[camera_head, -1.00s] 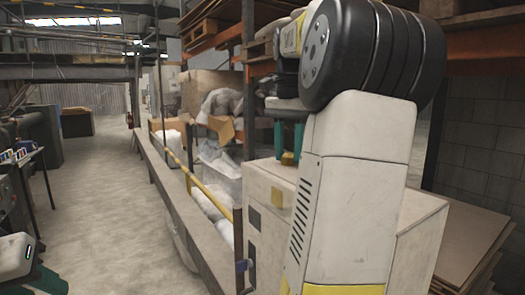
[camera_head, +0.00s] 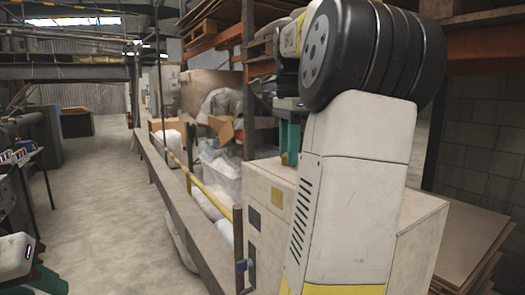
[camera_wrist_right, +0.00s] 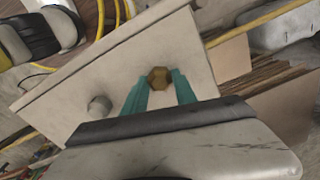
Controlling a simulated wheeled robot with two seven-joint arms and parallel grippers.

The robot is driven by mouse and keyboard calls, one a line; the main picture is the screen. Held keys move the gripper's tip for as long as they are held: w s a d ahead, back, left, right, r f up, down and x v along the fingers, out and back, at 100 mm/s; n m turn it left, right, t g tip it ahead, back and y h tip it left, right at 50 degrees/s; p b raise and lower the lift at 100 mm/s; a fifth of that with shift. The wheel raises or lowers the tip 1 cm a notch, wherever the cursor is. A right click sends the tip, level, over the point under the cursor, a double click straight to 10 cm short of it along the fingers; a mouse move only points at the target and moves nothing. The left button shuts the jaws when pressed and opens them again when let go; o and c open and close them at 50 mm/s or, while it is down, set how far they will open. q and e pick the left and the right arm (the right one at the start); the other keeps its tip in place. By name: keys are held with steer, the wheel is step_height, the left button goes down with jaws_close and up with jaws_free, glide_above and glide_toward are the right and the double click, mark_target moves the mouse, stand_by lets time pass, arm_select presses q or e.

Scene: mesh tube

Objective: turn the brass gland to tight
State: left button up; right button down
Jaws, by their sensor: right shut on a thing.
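The brass gland (camera_wrist_right: 159,77) shows in the right wrist view as a faceted, gold-brown piece on the top of a pale cabinet (camera_wrist_right: 118,62). My right gripper (camera_wrist_right: 160,80) is shut on it, with one teal finger on each side. In the head view the teal fingers of my right gripper (camera_head: 289,145) point down at the cabinet top, and only a sliver of the gland (camera_head: 284,159) shows beside them. My left gripper (camera_head: 38,281) is partly in view at the lower left corner; its fingertips cannot be made out.
A grey round stub (camera_wrist_right: 98,106) stands on the cabinet top near the gland. A long rail with a yellow bar (camera_head: 214,193) runs left of the cabinet. Brown sheets (camera_head: 472,240) are stacked at the right. The aisle floor (camera_head: 110,200) at the left is clear.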

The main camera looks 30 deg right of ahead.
stand_by(0.3)
steer(key=c, duration=1)
jaws_free()
steer(key=shift+r, duration=0.1)
step_height(320, 180, up, 8)
steer(key=shift+f, duration=0.15)
